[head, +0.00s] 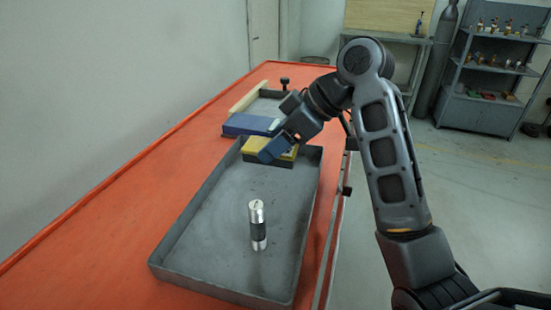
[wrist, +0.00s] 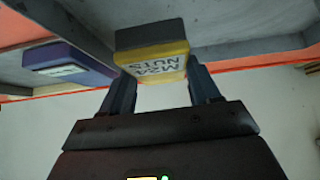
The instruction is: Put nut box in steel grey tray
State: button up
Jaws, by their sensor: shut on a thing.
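The nut box (head: 256,146), yellow over dark grey, shows at the far end of the large grey tray (head: 205,225). My gripper (head: 272,150) is shut on it and hides its right part in the head view. In the wrist view the nut box (wrist: 152,42) sits between both fingers of my gripper (wrist: 161,82), with "M24 NUTS" lettering on its yellow side. The box appears to be within the tray's far rim. I cannot tell whether it touches the tray floor.
A silver and black cylinder (head: 257,225) stands upright in the large tray. A blue box (head: 245,124) lies just beyond its far rim, by a second grey tray (head: 264,106) with a pale bar (head: 248,96) along it. The orange bench (head: 110,195) is clear on the left.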

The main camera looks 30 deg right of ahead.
aim_at(275, 160)
jog(key=shift+a+f, duration=0.1)
jog(key=shift+f, duration=1.9)
jog(key=shift+f, duration=0.15)
jog(key=o, duration=1.4)
jog(key=shift+o, duration=0.2)
jog(key=shift+r, duration=0.3)
jog(key=p+v, duration=0.2)
jog(key=v, duration=0.9)
jog(key=shift+s+d+r, duration=0.15)
jog(key=shift+s+d, duration=0.05)
jog(key=shift+d, duration=0.1)
